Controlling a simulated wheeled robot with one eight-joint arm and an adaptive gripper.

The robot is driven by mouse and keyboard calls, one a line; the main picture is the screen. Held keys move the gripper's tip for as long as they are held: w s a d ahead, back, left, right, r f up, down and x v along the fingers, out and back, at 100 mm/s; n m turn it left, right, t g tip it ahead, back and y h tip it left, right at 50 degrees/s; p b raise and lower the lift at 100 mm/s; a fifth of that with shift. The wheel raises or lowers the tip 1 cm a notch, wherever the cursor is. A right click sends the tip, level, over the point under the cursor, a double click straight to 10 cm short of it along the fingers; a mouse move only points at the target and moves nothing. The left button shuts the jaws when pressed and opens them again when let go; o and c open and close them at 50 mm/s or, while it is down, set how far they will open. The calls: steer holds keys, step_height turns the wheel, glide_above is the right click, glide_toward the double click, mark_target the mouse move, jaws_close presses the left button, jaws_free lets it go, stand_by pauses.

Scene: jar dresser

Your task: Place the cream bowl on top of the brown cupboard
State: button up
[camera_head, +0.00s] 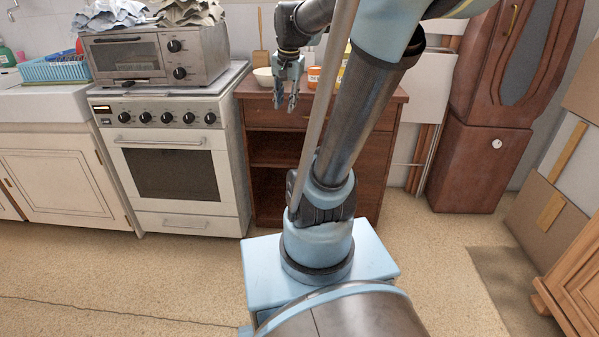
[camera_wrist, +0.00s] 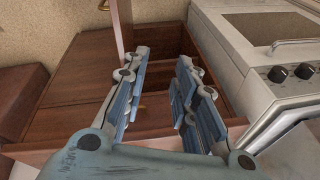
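The cream bowl (camera_head: 263,77) sits at the left end of the top of the low brown cupboard (camera_head: 265,113), beside the stove. My gripper (camera_head: 286,104) points down in front of the cupboard's upper part, just right of the bowl in the head view. It looks apart from the bowl. In the wrist view my gripper (camera_wrist: 160,95) has its two fingers spread with nothing between them. Brown wooden panels of the cupboard (camera_wrist: 85,75) show behind the fingers. The bowl does not show in the wrist view.
A white stove (camera_head: 170,150) stands left of the cupboard with a toaster oven (camera_head: 135,58) on it. A small orange-labelled container (camera_head: 314,76) stands on the cupboard top. A tall reddish-brown cabinet (camera_head: 475,165) stands at the right. The floor in front is clear.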

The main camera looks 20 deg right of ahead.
steer(key=s+f+n+g, duration=0.1)
steer(key=s+f+n, duration=0.6)
steer(key=s+f, duration=0.8)
steer(key=s, duration=0.3)
steer(key=shift+s+f, duration=0.15)
steer(key=shift+s, duration=0.1)
